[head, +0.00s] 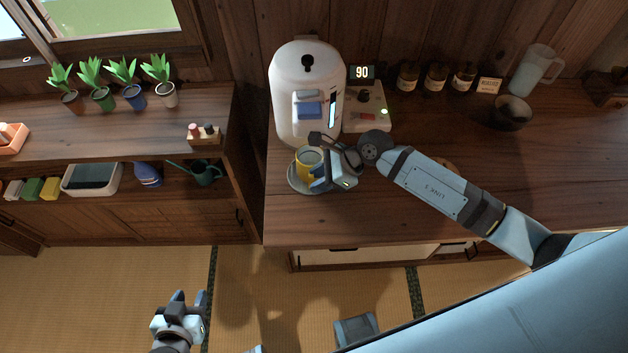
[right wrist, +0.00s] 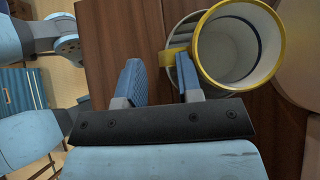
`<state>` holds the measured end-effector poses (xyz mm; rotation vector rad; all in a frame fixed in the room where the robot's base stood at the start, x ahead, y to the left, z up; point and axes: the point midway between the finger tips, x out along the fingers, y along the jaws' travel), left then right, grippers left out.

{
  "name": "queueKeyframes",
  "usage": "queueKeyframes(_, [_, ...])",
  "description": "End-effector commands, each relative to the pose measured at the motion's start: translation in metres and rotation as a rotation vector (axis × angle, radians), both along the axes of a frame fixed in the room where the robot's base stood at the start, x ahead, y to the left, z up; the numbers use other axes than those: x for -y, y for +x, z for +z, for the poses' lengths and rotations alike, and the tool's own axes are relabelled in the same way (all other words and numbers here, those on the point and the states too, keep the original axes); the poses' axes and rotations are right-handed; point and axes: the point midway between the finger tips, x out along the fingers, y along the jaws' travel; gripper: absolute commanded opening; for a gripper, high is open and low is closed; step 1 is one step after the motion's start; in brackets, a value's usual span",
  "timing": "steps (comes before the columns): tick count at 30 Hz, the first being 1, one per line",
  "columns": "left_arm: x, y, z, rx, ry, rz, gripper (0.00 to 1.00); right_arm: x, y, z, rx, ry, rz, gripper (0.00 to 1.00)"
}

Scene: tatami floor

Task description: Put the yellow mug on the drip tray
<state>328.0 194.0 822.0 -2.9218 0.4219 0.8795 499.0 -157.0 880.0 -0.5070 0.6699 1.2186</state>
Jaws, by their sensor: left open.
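The yellow mug (head: 308,160) is upright over the round grey drip tray (head: 296,184) at the foot of the white machine, and looks to stand on it. In the right wrist view the mug (right wrist: 272,72) shows its yellow rim and pale inside, its handle pointing toward my fingers. My right gripper (head: 324,174) is beside the mug, its fingers (right wrist: 158,78) apart. One finger is close to the handle; I cannot tell whether they touch. My left gripper (head: 188,298) is open and empty, above the tatami floor, away from the counter.
The white machine (head: 306,110) stands behind the mug. A control box (head: 368,108) with a "90" display (head: 361,72) is beside it. Brown jars (head: 436,76), a pitcher (head: 534,70) and a dark bowl (head: 512,112) stand further right. The counter's front right is clear.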

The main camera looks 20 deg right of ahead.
Motion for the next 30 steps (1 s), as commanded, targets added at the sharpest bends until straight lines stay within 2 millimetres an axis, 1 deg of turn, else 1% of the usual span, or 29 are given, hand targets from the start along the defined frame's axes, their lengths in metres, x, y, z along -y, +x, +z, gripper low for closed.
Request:
queueKeyframes(1, [0.000,0.000,-0.002,0.001,0.000,0.000,0.43,0.008,-0.002,0.006,0.003,-0.003,0.001,0.33])
queueKeyframes(6, [0.000,0.000,-0.005,0.001,0.000,0.000,0.43,0.034,-0.010,0.033,0.002,-0.005,0.001,0.33])
queueKeyframes(12, [0.000,0.000,-0.009,0.001,0.000,0.000,0.43,0.058,-0.017,0.058,0.000,-0.003,0.001,0.33])
queueKeyframes(15, [0.000,0.000,-0.010,0.001,0.000,0.000,0.43,0.065,-0.019,0.066,-0.001,-0.002,0.000,0.33])
queueKeyframes(18, [0.000,0.000,-0.010,0.000,0.000,0.000,0.43,0.068,-0.020,0.070,-0.002,-0.001,0.000,0.33])
queueKeyframes(30, [0.000,0.000,-0.011,-0.001,0.001,0.001,0.43,0.069,-0.020,0.071,-0.002,-0.001,0.000,0.33])
